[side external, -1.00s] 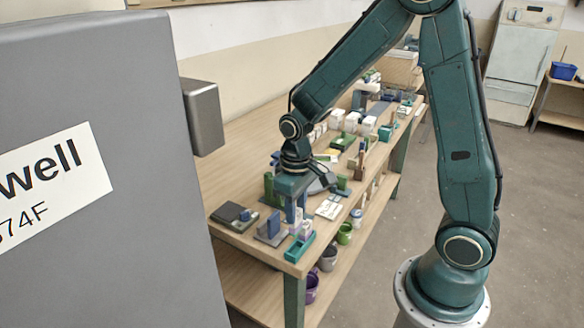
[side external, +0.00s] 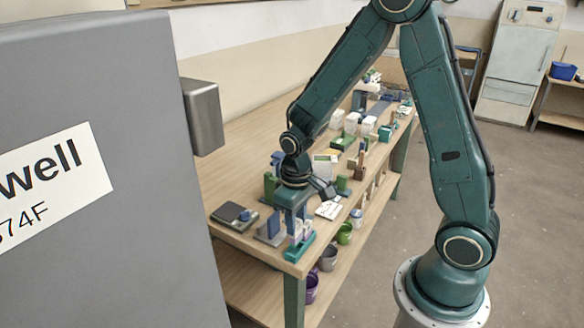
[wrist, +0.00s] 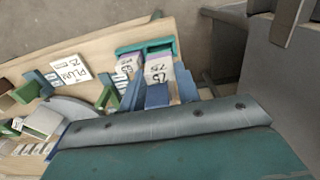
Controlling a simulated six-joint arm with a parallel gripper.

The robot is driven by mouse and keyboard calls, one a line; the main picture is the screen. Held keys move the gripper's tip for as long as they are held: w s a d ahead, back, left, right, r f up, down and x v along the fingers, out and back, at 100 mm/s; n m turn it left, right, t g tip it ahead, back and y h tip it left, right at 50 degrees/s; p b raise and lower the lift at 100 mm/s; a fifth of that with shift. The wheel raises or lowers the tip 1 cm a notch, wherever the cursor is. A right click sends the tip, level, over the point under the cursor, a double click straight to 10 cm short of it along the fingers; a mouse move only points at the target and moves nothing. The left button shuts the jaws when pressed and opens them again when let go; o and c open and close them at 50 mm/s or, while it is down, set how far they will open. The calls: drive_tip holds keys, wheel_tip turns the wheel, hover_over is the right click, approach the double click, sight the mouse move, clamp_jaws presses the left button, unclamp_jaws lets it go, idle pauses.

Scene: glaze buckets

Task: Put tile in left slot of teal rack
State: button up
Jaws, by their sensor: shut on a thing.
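The teal rack (side external: 299,249) stands at the near corner of the bench, and it also shows at the top of the wrist view (wrist: 174,44). My gripper (side external: 297,222) points down just above it. In the wrist view its blue fingers (wrist: 160,90) are shut on a pale tile (wrist: 158,69) with dark print on its end. A second pale lilac tile (wrist: 127,64) stands beside it on the left. The held tile overlaps the rack in view; I cannot tell whether its lower end is inside a slot. My fingers hide part of both tiles.
A dark scale-like device (side external: 234,216) and a blue upright block on a grey base (side external: 272,228) stand left of the rack. A printed white card (side external: 329,209) lies to the right. Several buckets, one purple (side external: 311,290), are below the bench edge.

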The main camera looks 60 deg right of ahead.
drive_tip(key=shift+f, duration=1.85)
drive_tip(key=shift+f, duration=0.3)
drive_tip(key=o, duration=1)
drive_tip(key=shift+o, duration=0.2)
drive_tip(key=shift+r, duration=0.1)
drive_tip(key=shift+r, duration=3.4)
